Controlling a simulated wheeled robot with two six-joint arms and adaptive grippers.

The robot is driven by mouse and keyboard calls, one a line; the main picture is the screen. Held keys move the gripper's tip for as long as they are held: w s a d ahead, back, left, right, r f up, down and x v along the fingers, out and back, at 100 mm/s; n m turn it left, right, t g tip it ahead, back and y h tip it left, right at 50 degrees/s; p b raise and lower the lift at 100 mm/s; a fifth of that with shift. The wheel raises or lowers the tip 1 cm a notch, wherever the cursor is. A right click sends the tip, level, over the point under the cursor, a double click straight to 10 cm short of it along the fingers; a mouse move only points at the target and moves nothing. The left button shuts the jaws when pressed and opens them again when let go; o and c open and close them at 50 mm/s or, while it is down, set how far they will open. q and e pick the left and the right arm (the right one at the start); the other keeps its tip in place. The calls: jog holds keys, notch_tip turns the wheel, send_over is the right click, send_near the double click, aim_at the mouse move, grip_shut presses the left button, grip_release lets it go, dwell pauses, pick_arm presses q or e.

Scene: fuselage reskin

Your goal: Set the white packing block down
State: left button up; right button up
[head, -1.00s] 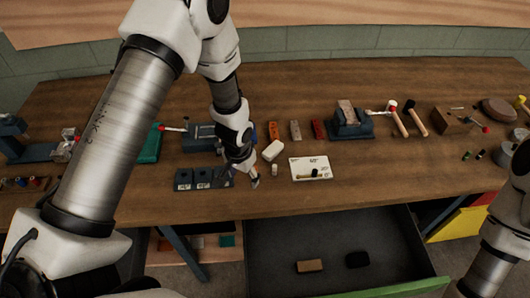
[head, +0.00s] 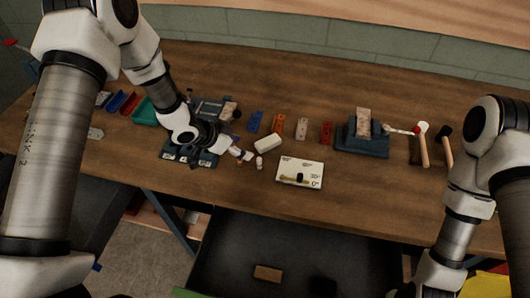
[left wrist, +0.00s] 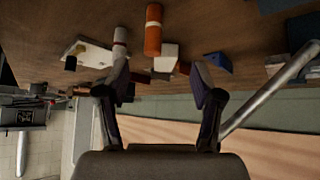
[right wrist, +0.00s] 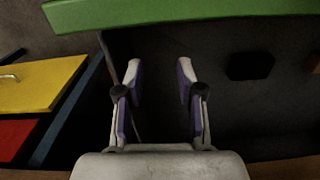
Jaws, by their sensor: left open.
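The white packing block (head: 268,143) lies on the wooden bench, just above and left of the white card (head: 300,173). My left gripper (head: 242,155) is low over the bench, left of the block and apart from it. My right gripper (right wrist: 160,80) is open and empty in the right wrist view, over the dark open drawer.
A blue vise (head: 362,138) and mallets (head: 423,147) stand to the right. A small white cylinder (head: 259,163) is close to the left gripper. The open drawer (head: 225,250) holds a brown block (head: 268,273). Bench front right of the card is clear.

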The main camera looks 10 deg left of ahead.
aim_at(257, 146)
pick_arm(q)
jog(key=shift+r+t+h, duration=0.4)
jog(key=shift+r+t, duration=0.1)
jog(key=shift+r, duration=0.1)
jog(key=p+x, duration=0.1)
jog(key=x, duration=0.1)
jog(key=p+x, duration=0.1)
jog(key=x, duration=0.4)
jog(key=shift+w+a+p, duration=0.2)
jog(key=shift+w+p, duration=0.2)
jog(key=shift+w, duration=0.05)
jog(key=shift+d+f, duration=0.15)
jog(key=shift+f, duration=0.1)
pick_arm(e)
jog(key=r, duration=0.1)
jog(key=s+r, duration=0.1)
jog(key=shift+a+r, duration=0.25)
jog(key=shift+r, duration=0.05)
pick_arm(q)
jog(key=shift+w+f, duration=0.1)
jog(key=c, duration=1.2)
grip_shut()
pick_arm(e)
jog(key=shift+w, duration=0.1)
jog(key=shift+f, duration=0.1)
